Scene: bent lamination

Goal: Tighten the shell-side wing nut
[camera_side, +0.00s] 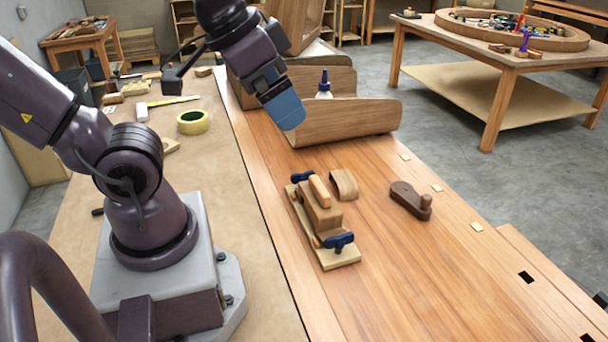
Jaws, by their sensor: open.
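A wooden bending form (320,212) sits on a pale base board (341,259) on the bench. One dark blue wing nut (302,177) is at its far end, closer to the large bent plywood shell (350,121). Another blue wing nut (340,242) is at the near end. I cannot tell how tight either one is. My gripper (288,115) is raised above the bench, in front of the shell's left part in the picture, and apart from both wing nuts. It is open, with nothing visible in it; its fingertips are small and hard to make out.
A small curved wood piece (344,184) lies right of the form, and a dark wooden hand plane (410,199) farther right. A glue bottle (324,85) stands by the shell. Green tape (193,122) lies left. The bench front is clear.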

